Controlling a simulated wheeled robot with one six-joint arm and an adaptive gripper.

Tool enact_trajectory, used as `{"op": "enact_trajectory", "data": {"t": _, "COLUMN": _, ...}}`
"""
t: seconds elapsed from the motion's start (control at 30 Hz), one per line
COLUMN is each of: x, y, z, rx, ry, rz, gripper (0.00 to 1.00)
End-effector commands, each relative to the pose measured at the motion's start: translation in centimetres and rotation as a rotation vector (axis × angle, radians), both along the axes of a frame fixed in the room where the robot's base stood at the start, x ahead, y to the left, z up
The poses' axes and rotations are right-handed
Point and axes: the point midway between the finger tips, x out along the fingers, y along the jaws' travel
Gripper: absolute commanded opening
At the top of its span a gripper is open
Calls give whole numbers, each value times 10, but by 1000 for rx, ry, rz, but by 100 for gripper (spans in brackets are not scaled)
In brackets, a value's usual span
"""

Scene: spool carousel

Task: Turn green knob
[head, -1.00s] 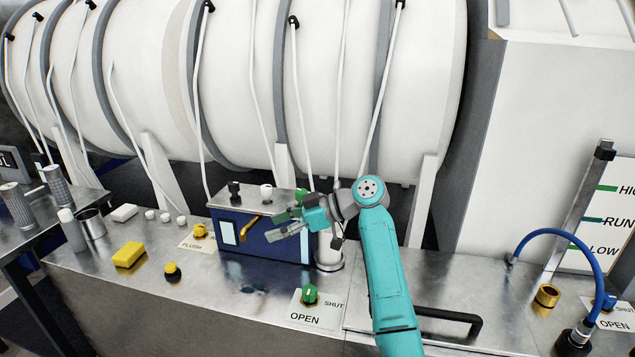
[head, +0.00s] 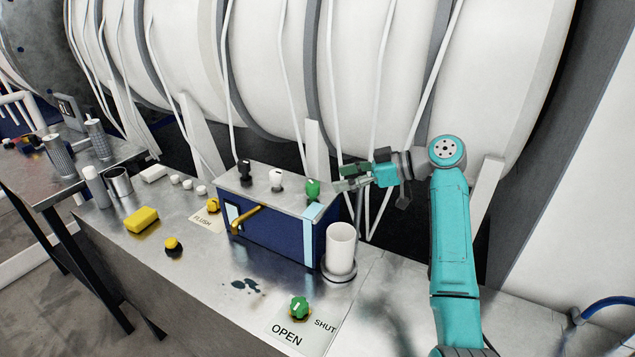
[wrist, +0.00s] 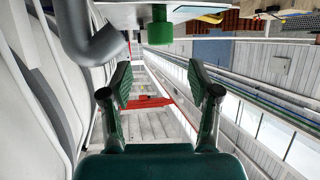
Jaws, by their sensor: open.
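One green knob (head: 313,190) stands on the right end of the top of a blue box (head: 270,236). A second green knob (head: 299,308) sits on the bench by a plate lettered OPEN and SHUT. My gripper (head: 342,178) is open and empty, its fingers pointing left, just right of the box-top knob. In the wrist view a green knob (wrist: 159,30) shows at the top, beyond and above the spread fingers (wrist: 162,88), not between them. Whether a fingertip touches the box-top knob cannot be told from the head view.
Black (head: 245,170) and white (head: 277,180) knobs share the box top. A yellow handle (head: 247,217) is on its front. A white cup (head: 340,245) stands right of the box. A yellow sponge (head: 142,219) and yellow knob (head: 172,245) lie left. A large white drum (head: 380,80) rises behind.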

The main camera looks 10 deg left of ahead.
Motion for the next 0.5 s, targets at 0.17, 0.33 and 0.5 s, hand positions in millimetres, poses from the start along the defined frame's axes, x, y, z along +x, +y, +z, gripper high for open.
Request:
{"op": "enact_trajectory", "data": {"t": 0.17, "x": 2, "y": 31, "z": -13, "rx": -1, "ry": 2, "rz": 4, "gripper": 61}}
{"op": "enact_trajectory", "data": {"t": 0.33, "x": 6, "y": 57, "z": -24, "rx": -1, "ry": 2, "rz": 2, "gripper": 61}}
{"op": "enact_trajectory", "data": {"t": 0.5, "x": 8, "y": 72, "z": -30, "rx": 0, "ry": 1, "rz": 2, "gripper": 61}}
